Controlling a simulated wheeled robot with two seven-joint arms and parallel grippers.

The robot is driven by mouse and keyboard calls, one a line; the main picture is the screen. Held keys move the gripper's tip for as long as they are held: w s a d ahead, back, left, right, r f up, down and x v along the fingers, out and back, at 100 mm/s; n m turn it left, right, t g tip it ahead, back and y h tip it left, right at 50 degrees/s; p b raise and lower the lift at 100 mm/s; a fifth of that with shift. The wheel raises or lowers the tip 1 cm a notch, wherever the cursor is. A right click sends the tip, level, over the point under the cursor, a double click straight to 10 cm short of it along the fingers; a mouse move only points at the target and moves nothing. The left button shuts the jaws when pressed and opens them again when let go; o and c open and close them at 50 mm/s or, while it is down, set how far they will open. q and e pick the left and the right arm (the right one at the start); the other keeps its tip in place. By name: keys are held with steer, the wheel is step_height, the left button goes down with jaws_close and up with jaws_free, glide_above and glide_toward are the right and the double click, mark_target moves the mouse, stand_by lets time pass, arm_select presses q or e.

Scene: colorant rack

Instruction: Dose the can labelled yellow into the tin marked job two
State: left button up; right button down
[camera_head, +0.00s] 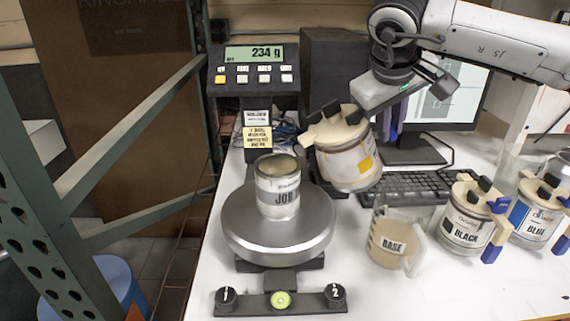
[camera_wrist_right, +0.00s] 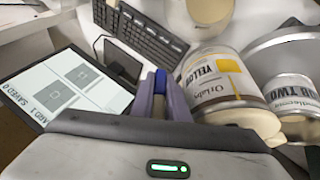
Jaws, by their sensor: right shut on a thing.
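The yellow can (camera_head: 347,160), white with a yellow patch and cream top, is held in the air, tilted, right of and above the tin. In the right wrist view its label (camera_wrist_right: 222,78) reads YELLOW. My right gripper (camera_head: 388,122) is shut on it at the handle side; the purple fingers (camera_wrist_right: 165,95) close around a blue piece. The job two tin (camera_head: 278,190) stands open on the round scale pan (camera_head: 275,240), light contents inside; its label (camera_wrist_right: 296,95) reads JOB TWO in the wrist view. No pouring stream is visible. My left gripper is out of view.
The scale display (camera_head: 262,53) reads 234 g. A BASE jug (camera_head: 392,240), a BLACK can (camera_head: 464,222) and a BLUE can (camera_head: 535,217) stand to the right. A keyboard (camera_head: 415,187) and monitor (camera_head: 450,95) are behind. A green rack post (camera_head: 45,180) stands left.

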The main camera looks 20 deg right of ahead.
steer(key=shift+w+a+h, duration=0.1)
steer(key=shift+a+h, duration=0.25)
steer(key=shift+h, duration=0.05)
stand_by(0.8)
steer(key=shift+a+r+h, duration=0.7)
steer(key=shift+a+r, duration=0.25)
steer(key=shift+r, duration=0.2)
stand_by(5.7)
